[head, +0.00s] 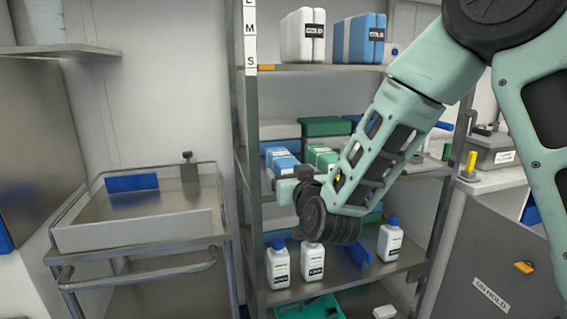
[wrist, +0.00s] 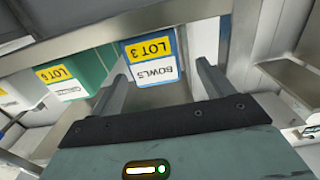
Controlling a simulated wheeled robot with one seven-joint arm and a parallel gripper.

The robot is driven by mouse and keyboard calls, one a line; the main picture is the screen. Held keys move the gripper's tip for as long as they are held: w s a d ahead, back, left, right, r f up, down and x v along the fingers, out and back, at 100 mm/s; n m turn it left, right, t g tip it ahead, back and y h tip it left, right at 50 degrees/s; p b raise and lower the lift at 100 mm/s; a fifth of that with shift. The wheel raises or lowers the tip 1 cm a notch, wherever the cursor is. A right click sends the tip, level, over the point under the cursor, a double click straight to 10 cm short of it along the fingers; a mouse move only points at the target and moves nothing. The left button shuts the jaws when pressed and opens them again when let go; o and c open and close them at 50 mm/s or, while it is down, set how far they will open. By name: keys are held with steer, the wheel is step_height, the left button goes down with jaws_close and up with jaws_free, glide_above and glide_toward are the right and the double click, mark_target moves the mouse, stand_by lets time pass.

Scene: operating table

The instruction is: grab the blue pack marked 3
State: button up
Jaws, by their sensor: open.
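My gripper (wrist: 163,75) is open and empty. The pack appears between its two fingers, nearer the left finger; I cannot tell how far ahead it is. In the head view my gripper (head: 283,185) is just below and in front of the blue pack, partly hidden by my wrist.
A green pack marked LOT 6 (wrist: 65,78) is left of the blue one in the wrist view. The shelf edge (wrist: 50,107) crosses there. White bottles (head: 278,265) stand on the lower shelf. A steel trolley (head: 140,235) stands left, with free room on top.

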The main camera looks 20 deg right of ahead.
steer(key=shift+w+d+f+p, duration=0.15)
steer(key=shift+w+p, duration=0.1)
steer(key=shift+w, duration=1.45)
steer(key=shift+w+d+p, duration=0.1)
steer(key=shift+w+p, duration=0.1)
steer(key=shift+w, duration=1.5)
steer(key=c, duration=1.2)
